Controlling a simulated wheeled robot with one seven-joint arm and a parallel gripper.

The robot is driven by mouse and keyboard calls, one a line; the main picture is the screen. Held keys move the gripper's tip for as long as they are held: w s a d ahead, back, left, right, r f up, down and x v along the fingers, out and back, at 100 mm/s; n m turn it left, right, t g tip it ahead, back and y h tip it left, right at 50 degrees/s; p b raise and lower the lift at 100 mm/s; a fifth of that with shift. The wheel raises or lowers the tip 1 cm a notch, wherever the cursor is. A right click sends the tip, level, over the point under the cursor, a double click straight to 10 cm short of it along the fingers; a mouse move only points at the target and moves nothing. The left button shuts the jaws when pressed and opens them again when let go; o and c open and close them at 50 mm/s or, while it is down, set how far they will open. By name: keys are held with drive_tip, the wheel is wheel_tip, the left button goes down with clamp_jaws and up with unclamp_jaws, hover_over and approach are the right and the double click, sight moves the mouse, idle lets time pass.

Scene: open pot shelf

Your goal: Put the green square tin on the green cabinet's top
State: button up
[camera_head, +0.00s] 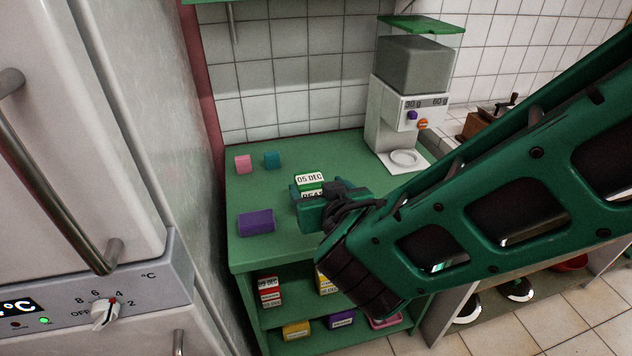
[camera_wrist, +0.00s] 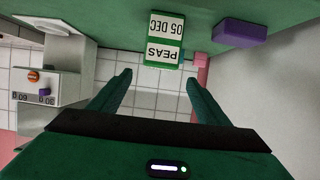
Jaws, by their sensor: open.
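The green square tin (camera_head: 310,181) stands on the green cabinet's top (camera_head: 345,160), with white labels reading "05 DEC" and "PEAS". In the wrist view, which is upside down, the tin (camera_wrist: 164,42) shows beyond my fingertips, resting on the green surface. My gripper (camera_head: 318,200) is just in front of the tin in the head view and hides its lower part. In the wrist view my gripper (camera_wrist: 160,82) has its fingers wide apart with nothing between them, and a gap shows between the fingertips and the tin.
A purple block (camera_head: 256,222), a pink block (camera_head: 243,164) and a teal block (camera_head: 272,159) stand on the cabinet top. A white dispenser (camera_head: 405,105) stands at its back right. Labelled tins, including a red one (camera_head: 269,291), are on the shelves below. A white fridge (camera_head: 80,120) is at left.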

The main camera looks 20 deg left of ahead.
drive_tip(key=v, duration=0.3)
drive_tip(key=shift+s+d+r, duration=0.15)
drive_tip(key=shift+s+r, duration=0.05)
drive_tip(key=shift+s, duration=0.05)
drive_tip(key=w+d+m+h, duration=0.2)
drive_tip(key=w+d+h, duration=0.15)
drive_tip(key=d, duration=0.65)
drive_tip(key=w+d+m+h, duration=0.3)
drive_tip(key=w+d, duration=0.2)
drive_tip(key=d, duration=0.5)
drive_tip(key=s+d+f+m+g+h, duration=0.1)
drive_tip(key=d+f+m+g+h, duration=0.2)
drive_tip(key=d, duration=1.4)
drive_tip(key=s+d+m+g, duration=0.3)
drive_tip(key=s+d+g, duration=0.3)
drive_tip(key=s+d, duration=0.7)
drive_tip(key=s+d+r+m+g+y, duration=0.1)
drive_tip(key=s+d, duration=0.3)
drive_tip(key=s, duration=0.8)
drive_tip(key=shift+s+d+r+m+g+y, duration=0.15)
drive_tip(key=shift+s+r+m+g+y, duration=0.25)
drive_tip(key=shift+g+y, duration=0.4)
